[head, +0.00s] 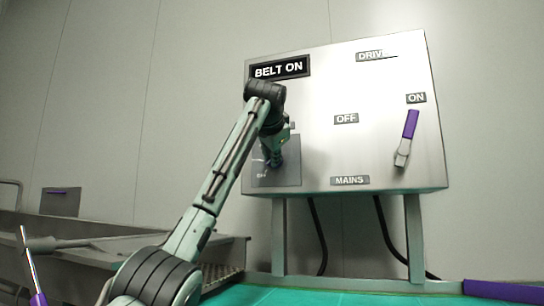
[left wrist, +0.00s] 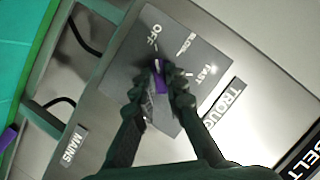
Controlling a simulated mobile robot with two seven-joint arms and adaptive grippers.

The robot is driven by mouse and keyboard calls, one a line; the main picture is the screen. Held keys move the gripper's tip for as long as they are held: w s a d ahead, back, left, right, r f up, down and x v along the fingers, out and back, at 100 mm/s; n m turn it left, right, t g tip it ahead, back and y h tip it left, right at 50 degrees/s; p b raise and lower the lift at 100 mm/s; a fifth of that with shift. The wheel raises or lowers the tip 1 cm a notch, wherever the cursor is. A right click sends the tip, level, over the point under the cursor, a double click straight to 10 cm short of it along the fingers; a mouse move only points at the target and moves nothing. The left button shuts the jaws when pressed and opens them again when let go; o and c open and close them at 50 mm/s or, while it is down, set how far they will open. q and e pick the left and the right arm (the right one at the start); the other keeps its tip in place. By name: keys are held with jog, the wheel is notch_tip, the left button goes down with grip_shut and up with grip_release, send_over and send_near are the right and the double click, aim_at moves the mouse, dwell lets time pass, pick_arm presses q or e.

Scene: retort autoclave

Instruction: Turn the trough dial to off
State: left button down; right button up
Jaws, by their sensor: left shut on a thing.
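The trough dial's purple knob (left wrist: 161,80) sits on a dark grey plate (left wrist: 122,75) marked OFF, SLOW and FAST in the left wrist view. My left gripper (left wrist: 165,84) is shut on the knob, one finger on each side. The visible purple part lies below the OFF and SLOW marks; its exact setting is hard to tell because the fingers cover much of it. In the head view, my left gripper (head: 274,160) is at the dial plate (head: 288,176) on the cabinet's lower left, and the knob is hidden. My right gripper is not in view.
The steel cabinet (head: 330,85) stands on two legs. Its MAINS lever (head: 408,140), with a purple handle, points up near ON, right of the dial. A metal trough (head: 90,258) is at the left.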

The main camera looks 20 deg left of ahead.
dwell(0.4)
pick_arm(q)
jog(key=c, duration=1.6)
grip_release()
jog(key=shift+o, duration=0.2)
jog(key=v, duration=1.2)
jog(key=shift+f, duration=0.1)
